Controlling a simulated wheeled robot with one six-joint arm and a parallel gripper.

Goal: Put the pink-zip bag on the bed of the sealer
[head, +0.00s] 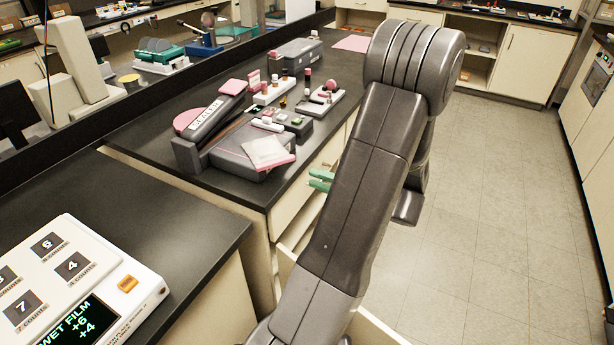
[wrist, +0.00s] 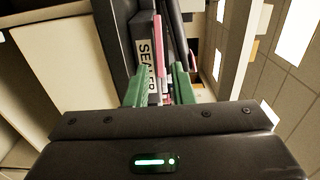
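The sealer is a dark grey device with a raised arm (head: 208,118) labelled "SEALER" and a flat grey bed (head: 232,153). The pale bag with a pink zip edge (head: 268,152) lies over the right part of the bed, slightly askew, its near edge around the bed's front right. My gripper (head: 320,180) has green fingers and is to the right of the bag, apart from it, beyond the counter's front edge. In the wrist view my gripper (wrist: 159,85) has its fingers spread, with the sealer label (wrist: 150,66) beyond them. Nothing is seen held.
Behind the sealer stand a control box (head: 284,121), a white tray with small bottles (head: 272,93) and another white tray (head: 320,102). A pink round pad (head: 189,119) is at the left. A drawer (head: 286,262) stands open below the counter. A keypad panel (head: 80,275) is at the near left.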

